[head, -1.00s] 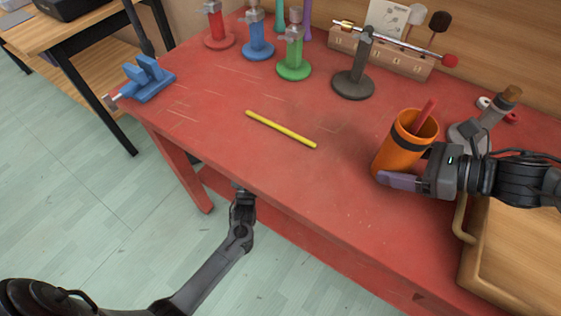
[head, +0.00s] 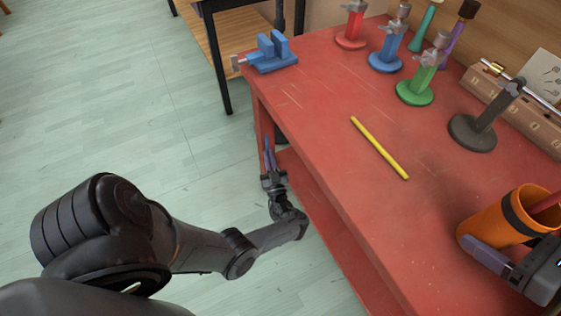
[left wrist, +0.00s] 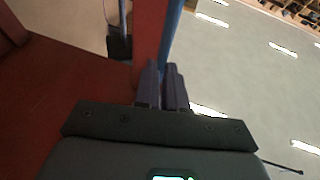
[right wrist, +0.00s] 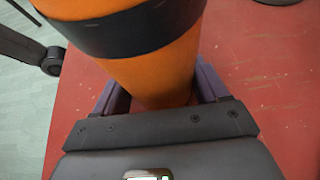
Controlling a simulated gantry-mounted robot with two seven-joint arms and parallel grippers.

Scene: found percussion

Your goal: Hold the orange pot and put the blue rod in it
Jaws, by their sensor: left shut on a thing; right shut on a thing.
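The orange pot (head: 505,218), with a dark band, stands at the right edge of the head view over the red table. My right gripper (head: 485,250) is shut around its lower part; the right wrist view shows the pot (right wrist: 150,75) between both fingers (right wrist: 165,90). A red stick (head: 546,203) leans in the pot. My left gripper (head: 269,160) is low beside the table's front left leg, below the tabletop and far from the pot. In the left wrist view the blue rod (left wrist: 172,35) rises from its shut fingers (left wrist: 162,85).
The red table (head: 330,150) carries a yellow rod (head: 380,148) lying in the middle. A blue vise (head: 271,53) sits at the far left corner. Red, blue, green and dark stands (head: 473,132) line the back. The table's front edge lies between my left gripper and the tabletop.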

